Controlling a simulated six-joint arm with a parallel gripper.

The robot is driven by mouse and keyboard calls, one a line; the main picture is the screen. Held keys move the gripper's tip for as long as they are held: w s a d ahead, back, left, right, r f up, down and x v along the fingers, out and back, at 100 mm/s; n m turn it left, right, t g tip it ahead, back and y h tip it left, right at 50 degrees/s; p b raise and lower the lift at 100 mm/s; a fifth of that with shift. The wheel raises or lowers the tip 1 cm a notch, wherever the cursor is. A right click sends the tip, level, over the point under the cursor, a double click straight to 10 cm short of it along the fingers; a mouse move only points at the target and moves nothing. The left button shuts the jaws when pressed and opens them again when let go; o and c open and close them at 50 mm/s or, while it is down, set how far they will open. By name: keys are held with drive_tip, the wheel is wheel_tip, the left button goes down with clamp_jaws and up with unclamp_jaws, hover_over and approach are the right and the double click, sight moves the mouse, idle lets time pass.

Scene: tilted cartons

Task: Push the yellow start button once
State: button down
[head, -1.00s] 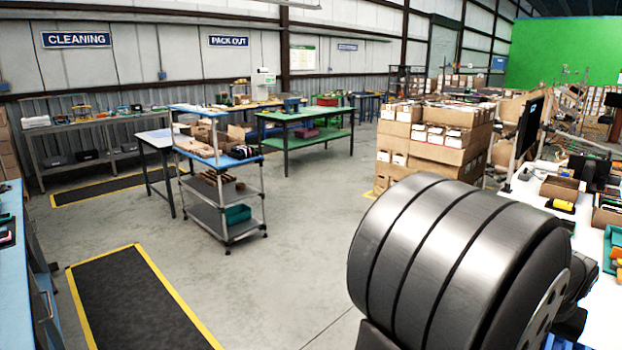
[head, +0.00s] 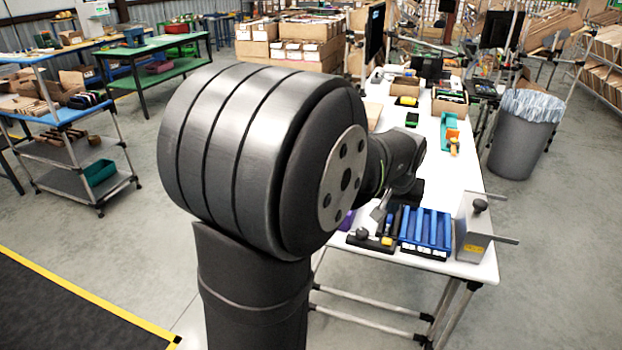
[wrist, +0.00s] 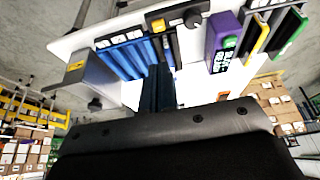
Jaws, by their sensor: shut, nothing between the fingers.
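The yellow start button (head: 387,241) is a small yellow patch on a black base near the front edge of the white table, beside a round black knob (head: 362,234). In the wrist view the yellow button (wrist: 158,25) shows at the top, between the blue rack and the knob (wrist: 192,16). My gripper (head: 379,213) is shut and empty, a little above and behind the button in the head view. I cannot tell the exact gap. My upper arm hides part of the table's left side.
A blue slotted rack (head: 425,230) stands right of the button, then an upright metal plate (head: 474,228) with a knob. A purple carton (wrist: 225,45) is on the knob's other side. Farther back are a teal tray (head: 449,127) and cartons. A grey bin (head: 522,130) stands right of the table.

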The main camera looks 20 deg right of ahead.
drive_tip(key=m+t+y, duration=0.3)
drive_tip(key=m+t, duration=0.3)
drive_tip(key=m, duration=1.3)
hover_over(390, 243)
wheel_tip(390, 243, down, 6)
drive_tip(key=shift+r, duration=0.25)
drive_tip(key=shift+f, duration=4.45)
drive_tip(key=shift+f, duration=0.4)
